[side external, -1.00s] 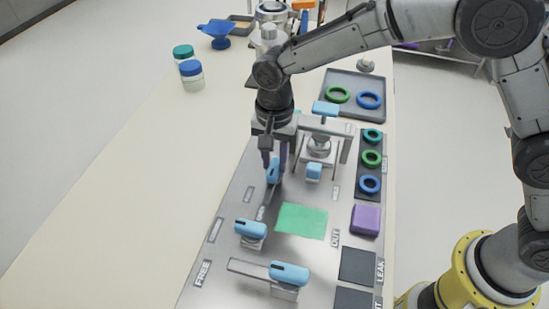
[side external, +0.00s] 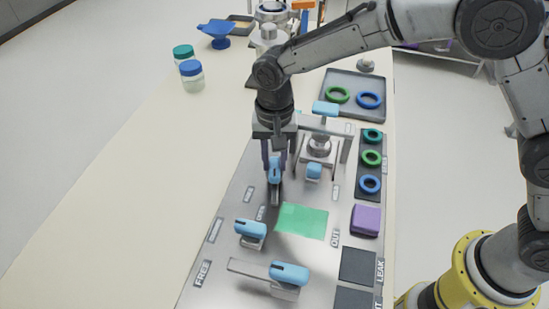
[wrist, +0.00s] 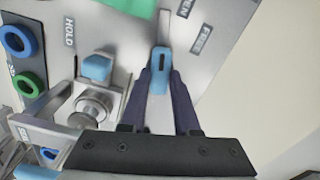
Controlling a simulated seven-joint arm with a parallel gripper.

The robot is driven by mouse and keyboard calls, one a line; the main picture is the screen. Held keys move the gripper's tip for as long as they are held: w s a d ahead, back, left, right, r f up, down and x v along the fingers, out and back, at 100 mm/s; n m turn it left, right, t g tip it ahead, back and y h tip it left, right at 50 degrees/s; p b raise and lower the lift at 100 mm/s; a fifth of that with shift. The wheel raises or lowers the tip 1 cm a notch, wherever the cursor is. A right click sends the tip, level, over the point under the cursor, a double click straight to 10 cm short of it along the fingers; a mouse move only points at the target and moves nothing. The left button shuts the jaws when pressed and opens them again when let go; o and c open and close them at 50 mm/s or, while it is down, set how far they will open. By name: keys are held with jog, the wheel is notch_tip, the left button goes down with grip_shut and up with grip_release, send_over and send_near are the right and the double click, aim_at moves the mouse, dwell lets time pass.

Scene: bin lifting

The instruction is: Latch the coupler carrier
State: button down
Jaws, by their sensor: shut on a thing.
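My gripper (side external: 275,178) points down at the far left part of the metal panel (side external: 232,207). Its dark fingers are shut on a light blue lever handle (side external: 275,165). In the wrist view my gripper (wrist: 160,80) has a finger on each side of the blue handle (wrist: 159,62), and a metal lever bar (wrist: 165,24) extends from it, away from the gripper. Right of it in the side view stands a metal fixture with a round coupler-like part (side external: 319,148), a blue block (side external: 314,171) and a blue top handle (side external: 325,108). The fixture's far side is partly hidden.
Other blue handles (side external: 250,229) (side external: 289,273) sit nearer on the panel. A green patch (side external: 302,221), a purple block (side external: 366,220) and a ring rack (side external: 360,158) lie to the right. Jars (side external: 191,75) stand far left. The table left of the panel is clear.

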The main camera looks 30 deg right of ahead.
aim_at(274, 165)
jog(key=n, duration=1.1)
jog(key=shift+r+n, duration=0.1)
jog(key=shift+n, duration=1.8)
jog(key=c, duration=0.6)
grip_release()
jog(key=shift+c, duration=0.2)
notch_tip(274, 165, up, 14)
